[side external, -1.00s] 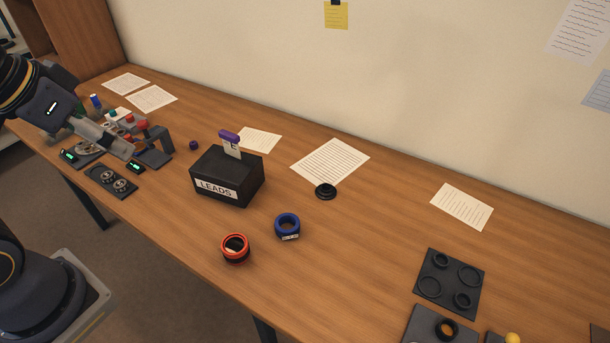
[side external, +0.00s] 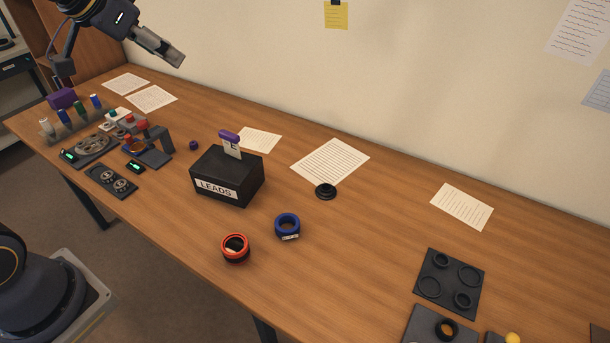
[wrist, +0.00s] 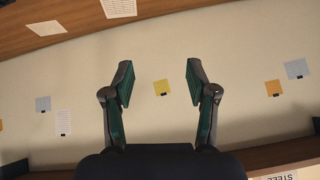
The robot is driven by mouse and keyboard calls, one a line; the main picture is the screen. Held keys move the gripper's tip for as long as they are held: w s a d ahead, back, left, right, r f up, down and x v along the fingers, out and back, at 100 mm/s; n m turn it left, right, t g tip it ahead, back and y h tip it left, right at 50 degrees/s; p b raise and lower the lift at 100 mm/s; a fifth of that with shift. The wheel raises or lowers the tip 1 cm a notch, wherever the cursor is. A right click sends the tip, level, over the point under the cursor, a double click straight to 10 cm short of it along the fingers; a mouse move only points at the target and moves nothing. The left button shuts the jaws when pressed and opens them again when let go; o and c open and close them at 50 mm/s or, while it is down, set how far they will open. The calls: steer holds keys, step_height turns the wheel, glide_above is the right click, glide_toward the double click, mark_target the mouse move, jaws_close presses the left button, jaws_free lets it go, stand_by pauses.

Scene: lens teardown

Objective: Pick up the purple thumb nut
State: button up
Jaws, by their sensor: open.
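A small purple nut (side external: 193,145) lies on the table, left of the black LEADS box, in the side view. My gripper (side external: 176,58) is raised well above the table at the upper left, pointing right toward the wall, apart from the nut. In the wrist view my gripper (wrist: 159,78) is open with nothing between its fingers. The nut does not show in the wrist view.
The LEADS box (side external: 222,178) has a purple-topped tag standing in it. A black stand (side external: 157,146) and several small devices are left of the nut. A blue ring (side external: 287,226) and a red ring (side external: 235,248) lie in front.

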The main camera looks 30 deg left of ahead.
steer(key=w+a+f, duration=0.4)
steer(key=w+a, duration=0.3)
steer(key=w, duration=0.2)
steer(key=n+g, duration=0.4)
steer(key=n, duration=0.1)
glide_above(193, 143)
steer(key=s, duration=0.3)
steer(key=shift+y, duration=0.3)
steer(key=f, duration=3.1)
steer(key=shift+d+f, duration=0.2)
steer(key=shift+f, duration=0.2)
steer(key=shift+x, duration=3.1)
steer(key=shift+w+r, duration=0.15)
steer(key=shift+w, duration=0.05)
steer(key=c, duration=1)
steer(key=shift+r, duration=0.1)
